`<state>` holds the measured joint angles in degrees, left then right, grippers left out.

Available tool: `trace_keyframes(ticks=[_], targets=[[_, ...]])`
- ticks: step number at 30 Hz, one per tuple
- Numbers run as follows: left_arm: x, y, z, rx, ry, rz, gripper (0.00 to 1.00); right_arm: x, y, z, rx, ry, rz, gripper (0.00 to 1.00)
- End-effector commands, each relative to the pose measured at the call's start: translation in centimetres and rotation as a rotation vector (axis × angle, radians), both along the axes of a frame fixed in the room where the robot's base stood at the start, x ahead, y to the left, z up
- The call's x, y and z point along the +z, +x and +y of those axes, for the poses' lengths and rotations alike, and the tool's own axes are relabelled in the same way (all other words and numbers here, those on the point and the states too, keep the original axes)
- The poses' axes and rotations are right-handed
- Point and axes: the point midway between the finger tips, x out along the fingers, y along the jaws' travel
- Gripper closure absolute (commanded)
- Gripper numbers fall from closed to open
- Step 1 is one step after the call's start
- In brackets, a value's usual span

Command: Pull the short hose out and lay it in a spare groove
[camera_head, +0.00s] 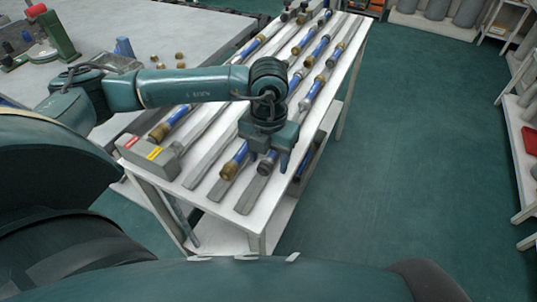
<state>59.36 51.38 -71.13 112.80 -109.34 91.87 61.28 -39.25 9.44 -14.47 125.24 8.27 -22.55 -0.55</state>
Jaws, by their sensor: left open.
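Several blue hoses with brass or dark end fittings lie in long grey grooves on a white table. One hose with a brass end (232,167) lies left of my left gripper. Another, with a brass end (160,131), lies farther left by the grey block. My left gripper (268,169) points down, open, over the near part of the table. A dark end fitting (266,166) shows between or just behind its fingers; I cannot tell whether they touch it. I cannot tell which hose is the short one. My left arm hides parts of the hoses and grooves. My right gripper is not in view.
A grey block (148,154) with red and yellow labels sits at the table's near left corner. A grey workbench (170,28) with brass parts stands at the left. Shelves stand at the right edge. The green floor (410,150) right of the table is clear.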

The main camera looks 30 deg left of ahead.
Motion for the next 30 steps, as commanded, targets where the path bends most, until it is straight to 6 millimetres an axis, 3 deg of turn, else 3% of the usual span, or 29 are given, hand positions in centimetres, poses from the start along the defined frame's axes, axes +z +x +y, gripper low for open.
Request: trace_keyframes(ticks=[8,11,22,30], targets=[[0.7,0.0,0.0,0.000,0.000,-0.001,0.44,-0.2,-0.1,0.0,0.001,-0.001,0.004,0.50],[2.1,0.1,0.0,0.001,-0.001,-0.003,0.44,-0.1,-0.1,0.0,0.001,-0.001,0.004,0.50],[10.2,0.1,0.0,0.000,-0.001,-0.005,0.44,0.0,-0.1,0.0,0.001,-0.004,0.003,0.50],[13.0,0.0,0.0,0.000,0.000,-0.001,0.44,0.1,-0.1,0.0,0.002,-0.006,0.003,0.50]])
